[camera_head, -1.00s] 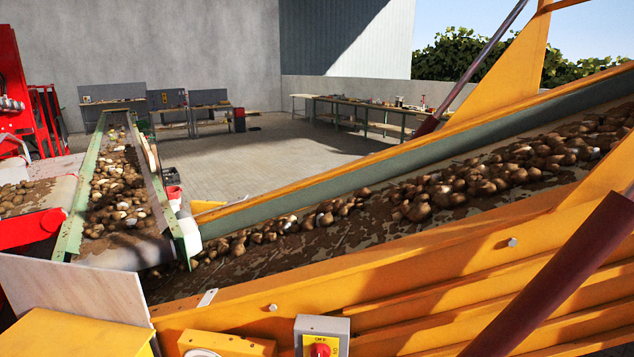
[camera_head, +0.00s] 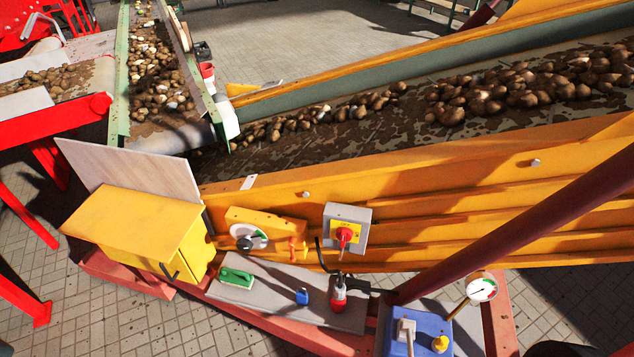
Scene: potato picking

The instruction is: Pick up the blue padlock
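The small blue padlock (camera_head: 302,296) lies on a grey shelf (camera_head: 262,290) at the foot of the orange conveyor frame. Neither of my grippers can be made out in the head view.
A yellow cabinet (camera_head: 128,225) stands left of the shelf. A grey switch box with a red knob (camera_head: 345,235) is mounted above it. A dark red bar (camera_head: 520,215) slants across the right, above a blue box (camera_head: 428,335) and a gauge (camera_head: 481,289).

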